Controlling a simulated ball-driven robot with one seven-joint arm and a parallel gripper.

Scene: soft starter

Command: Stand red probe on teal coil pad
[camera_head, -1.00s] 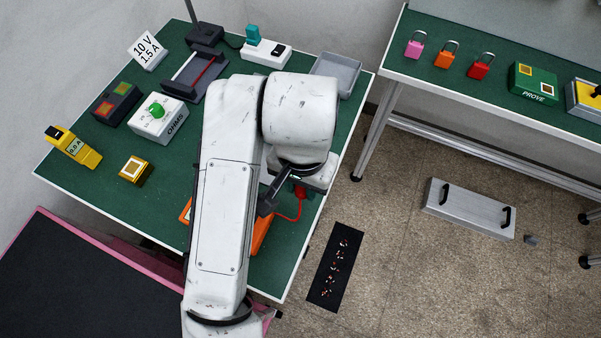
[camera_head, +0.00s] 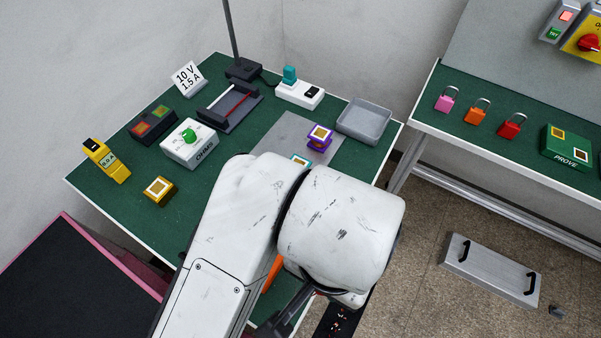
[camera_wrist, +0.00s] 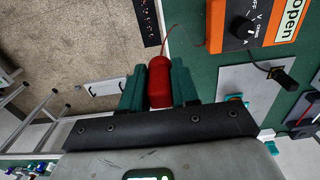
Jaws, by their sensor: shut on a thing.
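In the wrist view my gripper (camera_wrist: 159,72) is shut on the red probe (camera_wrist: 160,84), its green fingers on either side of the thick red handle. A thin red lead runs from the probe toward the orange meter (camera_wrist: 255,25). In the head view my arm hides the probe and the fingertips. A teal-edged pad (camera_head: 301,161), apparently the teal coil pad, shows just above my arm on a grey plate (camera_head: 283,137) and is mostly hidden. A purple pad block (camera_head: 320,136) stands behind it. The probe is apart from both.
The green bench also holds a grey tray (camera_head: 364,121), a white OHMS box (camera_head: 193,144), a yellow block (camera_head: 159,191) and a black slotted holder (camera_head: 230,107). A black lead (camera_wrist: 275,73) lies by the meter. A second bench (camera_head: 500,155) stands right.

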